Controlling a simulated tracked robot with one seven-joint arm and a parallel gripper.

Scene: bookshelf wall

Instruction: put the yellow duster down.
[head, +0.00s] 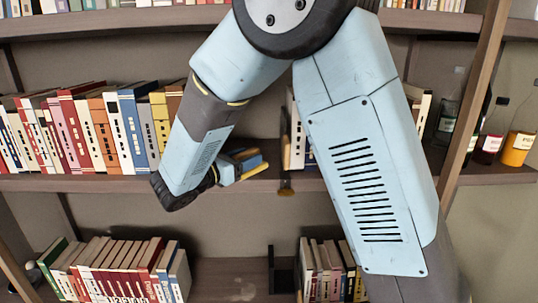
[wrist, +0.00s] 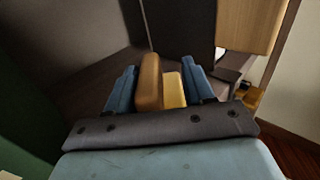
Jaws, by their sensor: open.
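My gripper (head: 246,163) is at the middle shelf, in the gap right of the row of books. In the wrist view its two blue fingers stand apart, with the yellow duster (wrist: 173,92) between them. The duster shows there as a yellow block beside a taller brown-orange block (wrist: 149,83), which looks like part of it. In the head view the yellow duster (head: 254,171) shows as a short yellow bar at the fingertips, just above the shelf's front edge. I cannot tell whether a finger touches it, or whether it rests fully on the board.
Upright books (head: 130,130) fill the middle shelf (head: 90,183) to the left. More books stand partly behind my arm. A small brownish thing (head: 286,192) hangs at the shelf edge.

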